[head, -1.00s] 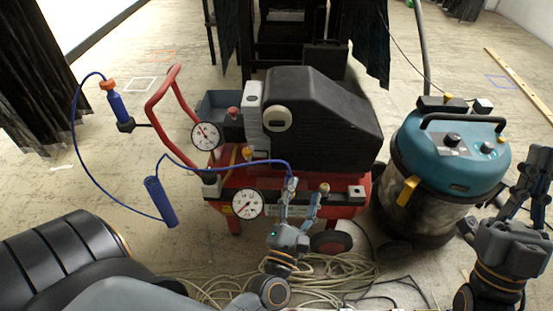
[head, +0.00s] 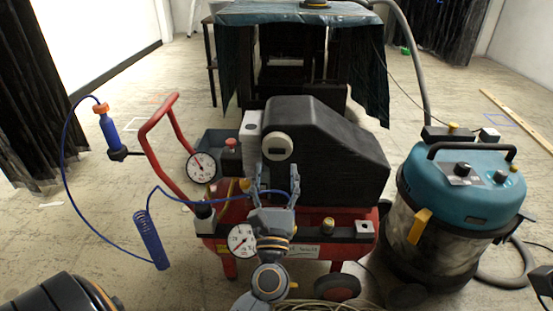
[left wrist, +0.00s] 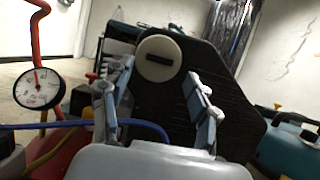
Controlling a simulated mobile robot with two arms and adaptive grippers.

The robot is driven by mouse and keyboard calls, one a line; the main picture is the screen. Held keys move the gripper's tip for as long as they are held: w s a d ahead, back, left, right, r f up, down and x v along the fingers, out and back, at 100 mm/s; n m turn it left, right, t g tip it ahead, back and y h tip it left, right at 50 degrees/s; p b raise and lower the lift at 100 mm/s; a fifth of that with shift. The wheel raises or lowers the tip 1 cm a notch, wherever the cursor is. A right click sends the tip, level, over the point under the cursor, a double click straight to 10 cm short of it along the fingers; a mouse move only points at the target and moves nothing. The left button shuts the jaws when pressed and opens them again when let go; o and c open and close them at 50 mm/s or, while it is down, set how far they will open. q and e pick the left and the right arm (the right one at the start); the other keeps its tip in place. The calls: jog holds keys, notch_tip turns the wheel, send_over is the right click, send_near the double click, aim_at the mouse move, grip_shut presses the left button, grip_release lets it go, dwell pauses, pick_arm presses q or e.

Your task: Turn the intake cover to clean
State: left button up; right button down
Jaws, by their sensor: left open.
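The intake cover (head: 277,146) is a round cream disc with a dark slot, on the front of the black compressor housing (head: 330,160). In the left wrist view, the cover (left wrist: 159,58) faces me and its slot lies about level. My left gripper (head: 277,170) is open and empty, just below and in front of the cover in the head view. In the left wrist view its fingers (left wrist: 159,72) stand apart on either side, apparently short of the cover. A dark part at the right edge of the head view may be my right gripper (head: 543,280), mostly cut off.
The red tank (head: 215,225) carries two dials and a red handle (head: 155,130). A blue coiled hose (head: 150,240) hangs at the left, and its line crosses behind my left gripper. A teal vacuum (head: 460,190) stands at the right. Cables lie on the floor in front.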

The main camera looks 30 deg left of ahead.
aim_at(276, 153)
pick_arm(q)
jog(key=shift+x, duration=2.05)
jog(key=c, duration=1.2)
